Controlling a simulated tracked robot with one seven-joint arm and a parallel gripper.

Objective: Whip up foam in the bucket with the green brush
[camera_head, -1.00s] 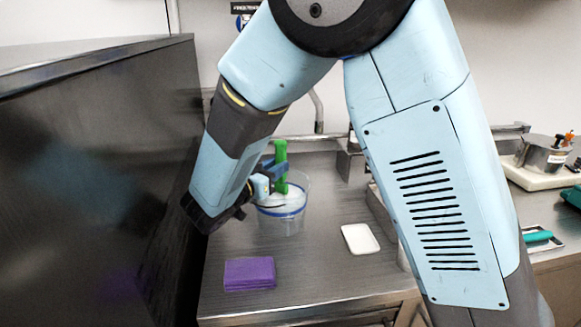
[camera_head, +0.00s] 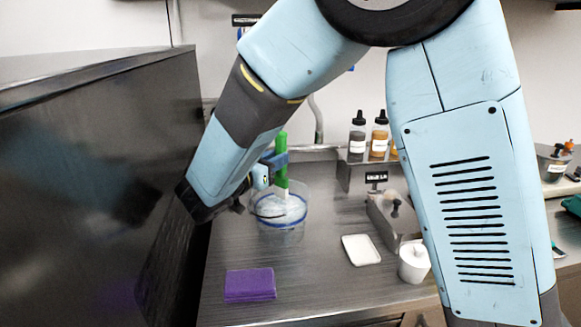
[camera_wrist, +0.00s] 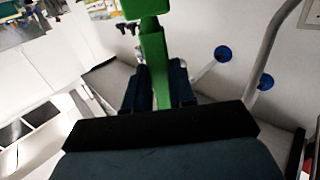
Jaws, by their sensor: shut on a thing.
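The green brush (camera_head: 281,160) stands upright with its lower end inside the clear bucket (camera_head: 282,238). The bucket has a blue band and holds whitish, foamy-looking liquid (camera_head: 270,208). It stands on the steel counter. My gripper (camera_head: 274,163) is shut on the brush's green handle, above the bucket rim. In the wrist view the green handle (camera_wrist: 154,60) runs between the two dark fingers of my gripper (camera_wrist: 157,85). The brush head is mostly hidden in the liquid.
A purple folded cloth (camera_head: 250,284) and a white tray (camera_head: 361,250) lie in front on the counter. Bottles (camera_head: 358,138) stand behind. A dark steel cabinet (camera_head: 85,200) closes off the left side.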

